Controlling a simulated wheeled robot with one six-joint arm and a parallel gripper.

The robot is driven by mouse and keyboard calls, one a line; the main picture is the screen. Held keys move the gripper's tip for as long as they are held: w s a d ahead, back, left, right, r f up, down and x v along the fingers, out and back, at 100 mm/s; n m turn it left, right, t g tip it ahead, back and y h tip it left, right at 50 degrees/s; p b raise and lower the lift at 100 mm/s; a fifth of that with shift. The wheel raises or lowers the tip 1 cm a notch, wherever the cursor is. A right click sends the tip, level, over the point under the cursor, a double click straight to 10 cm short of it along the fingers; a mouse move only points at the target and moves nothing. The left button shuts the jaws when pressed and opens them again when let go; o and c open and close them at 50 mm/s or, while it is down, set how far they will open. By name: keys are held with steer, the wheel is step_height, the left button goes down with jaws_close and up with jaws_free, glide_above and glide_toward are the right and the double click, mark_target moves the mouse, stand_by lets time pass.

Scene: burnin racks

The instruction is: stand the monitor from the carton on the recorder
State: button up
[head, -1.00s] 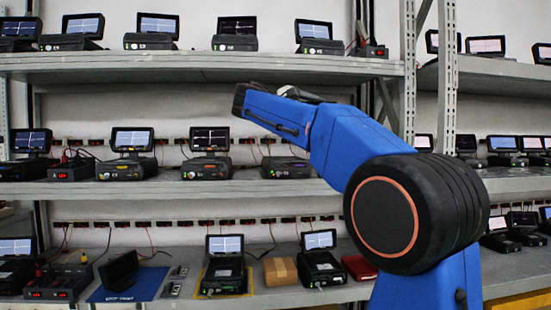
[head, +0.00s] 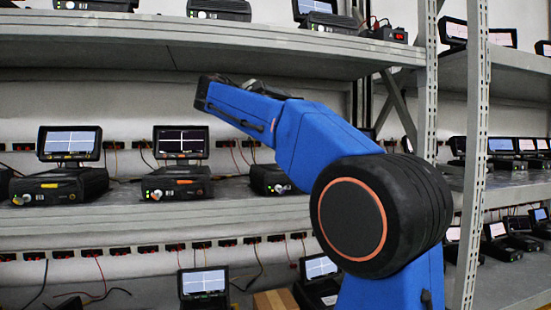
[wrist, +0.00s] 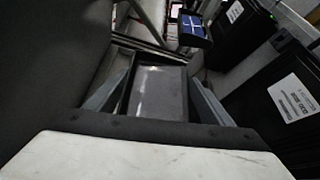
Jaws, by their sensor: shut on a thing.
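The recorder without a monitor (head: 262,178) sits on the middle shelf. My arm hides its right part, and nothing shows standing on its visible top. My gripper (wrist: 155,92) shows in the wrist view with a finger on each side of a smooth grey piece (wrist: 160,90). I take this piece to be part of the monitor; its screen cannot be made out. A brown box (head: 275,301), possibly the carton, stands on the lower shelf, partly cut off.
Recorders with monitors (head: 180,165) stand left of the bare one. The upper shelf (head: 250,45) overhangs, and a perforated rack post (head: 475,150) rises at right. In the wrist view, black labelled boxes (wrist: 290,95) lie close at right.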

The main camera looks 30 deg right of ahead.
steer(key=shift+f, duration=4.55)
steer(key=shift+f, duration=0.1)
steer(key=o, duration=1.5)
steer(key=v, duration=1.2)
steer(key=shift+s, duration=0.1)
steer(key=shift+a, duration=0.1)
